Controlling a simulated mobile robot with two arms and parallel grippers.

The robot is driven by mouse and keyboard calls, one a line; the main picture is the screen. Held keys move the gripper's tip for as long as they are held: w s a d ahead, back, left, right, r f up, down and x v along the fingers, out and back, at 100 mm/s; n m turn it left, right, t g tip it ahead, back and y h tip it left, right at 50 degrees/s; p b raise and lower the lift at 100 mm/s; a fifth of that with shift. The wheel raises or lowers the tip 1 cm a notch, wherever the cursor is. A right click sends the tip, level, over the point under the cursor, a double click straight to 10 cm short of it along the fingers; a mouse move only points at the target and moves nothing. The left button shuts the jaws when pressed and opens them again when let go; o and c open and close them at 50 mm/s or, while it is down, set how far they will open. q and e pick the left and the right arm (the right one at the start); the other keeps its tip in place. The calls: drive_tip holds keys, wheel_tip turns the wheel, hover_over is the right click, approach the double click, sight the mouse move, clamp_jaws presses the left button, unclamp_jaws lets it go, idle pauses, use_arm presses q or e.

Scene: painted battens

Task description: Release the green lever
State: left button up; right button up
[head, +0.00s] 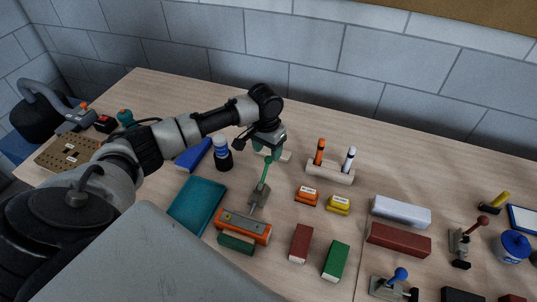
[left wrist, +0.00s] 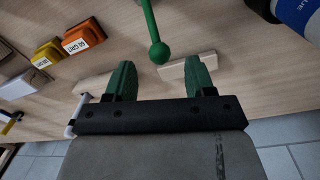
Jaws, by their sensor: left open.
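The green lever (head: 265,174) stands up from a small grey clamp base (head: 259,196) on the wooden table. It leans slightly away and ends in a round green knob, which shows in the left wrist view (left wrist: 160,53). My left gripper (head: 268,150) is right at the knob, with its green fingers open. In the left wrist view my left gripper (left wrist: 160,75) has a finger on each side, and the knob lies between and just beyond the tips, apart from both. My right gripper is not in view.
A wooden holder (head: 329,174) with two markers and sanding blocks (head: 307,196) are to the right. Red (head: 477,225) and blue (head: 400,275) levers stand farther right.

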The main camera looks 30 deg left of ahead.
sight(268, 157)
use_arm(q)
drive_tip(key=shift+d+f, duration=0.1)
drive_tip(key=shift+f, duration=1.75)
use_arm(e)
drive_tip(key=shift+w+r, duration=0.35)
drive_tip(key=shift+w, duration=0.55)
use_arm(q)
clamp_jaws()
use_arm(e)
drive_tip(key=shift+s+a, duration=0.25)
